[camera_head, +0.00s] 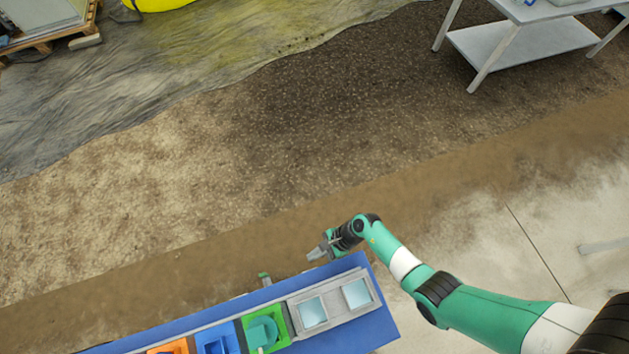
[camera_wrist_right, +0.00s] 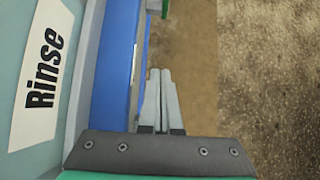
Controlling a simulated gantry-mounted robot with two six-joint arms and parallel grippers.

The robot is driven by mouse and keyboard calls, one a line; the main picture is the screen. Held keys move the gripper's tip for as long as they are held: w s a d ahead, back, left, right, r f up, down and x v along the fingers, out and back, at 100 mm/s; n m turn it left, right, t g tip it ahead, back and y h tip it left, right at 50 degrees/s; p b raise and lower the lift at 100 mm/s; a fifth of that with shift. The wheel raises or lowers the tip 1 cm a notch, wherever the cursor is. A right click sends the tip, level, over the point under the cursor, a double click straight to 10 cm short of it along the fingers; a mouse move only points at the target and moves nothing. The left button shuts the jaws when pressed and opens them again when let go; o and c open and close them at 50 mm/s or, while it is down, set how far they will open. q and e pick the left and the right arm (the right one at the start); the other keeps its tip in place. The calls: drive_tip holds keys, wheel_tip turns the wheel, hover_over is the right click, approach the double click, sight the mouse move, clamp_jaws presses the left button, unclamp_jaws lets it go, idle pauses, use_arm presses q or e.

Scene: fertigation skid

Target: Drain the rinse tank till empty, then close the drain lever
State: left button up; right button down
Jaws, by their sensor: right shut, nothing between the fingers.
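A blue skid bench (camera_head: 372,322) runs along the bottom of the head view. A grey unit with two pale square openings (camera_head: 291,311) stands at its right end. In the right wrist view a white "Rinse" label (camera_wrist_right: 43,75) is on a pale wall (camera_wrist_right: 13,65) at the left. A small green part (camera_head: 264,279), possibly a lever, sticks out past the bench's far edge; a green piece (camera_wrist_right: 164,8) also shows at the top of the wrist view. My right gripper (camera_head: 316,252) is shut and empty, just beyond the bench's far edge; its fingers (camera_wrist_right: 161,75) are together beside the blue edge. The tank's water level cannot be told.
Green (camera_head: 280,316), blue (camera_head: 230,342) and orange (camera_head: 181,346) containers sit on the bench left of the grey unit. Bare soil (camera_head: 220,190) beyond the bench is clear. A grey metal table (camera_head: 525,45) stands far back right. A pallet (camera_head: 60,32) is at the far left.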

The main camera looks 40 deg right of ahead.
use_arm(q)
wheel_tip(320, 180, up, 6)
drive_tip(key=p, duration=0.4)
use_arm(e)
wheel_tip(320, 180, up, 9)
drive_tip(key=w+a, duration=0.1)
drive_tip(key=a, duration=0.1)
drive_tip(key=shift+a, duration=0.4)
use_arm(q)
drive_tip(key=shift+r, duration=0.1)
idle(6.2)
